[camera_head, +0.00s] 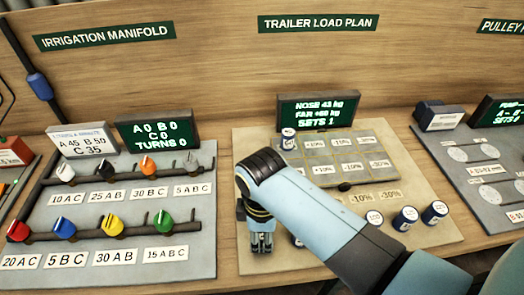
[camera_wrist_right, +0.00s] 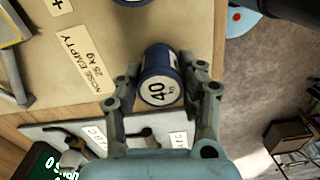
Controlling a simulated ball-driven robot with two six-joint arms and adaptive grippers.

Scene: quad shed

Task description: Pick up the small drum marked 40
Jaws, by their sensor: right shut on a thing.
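The small drum marked 40 (camera_wrist_right: 158,88) is dark blue with a white top that reads "40 kg" in the right wrist view. My right gripper (camera_wrist_right: 160,90) is shut on it, with a finger on each side. In the head view my right gripper (camera_head: 262,243) points down over the front left part of the trailer load board (camera_head: 255,190). The drum is hidden there by the gripper and arm. I cannot tell whether it touches the board. My left gripper is not in view.
Several other drums stand on the board, among them one at the back left (camera_head: 289,139) and one at the right (camera_head: 434,212). A grid tray (camera_head: 345,150) lies behind my arm. The irrigation manifold (camera_head: 110,235) is at the left, and a pulley board (camera_head: 480,165) at the right.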

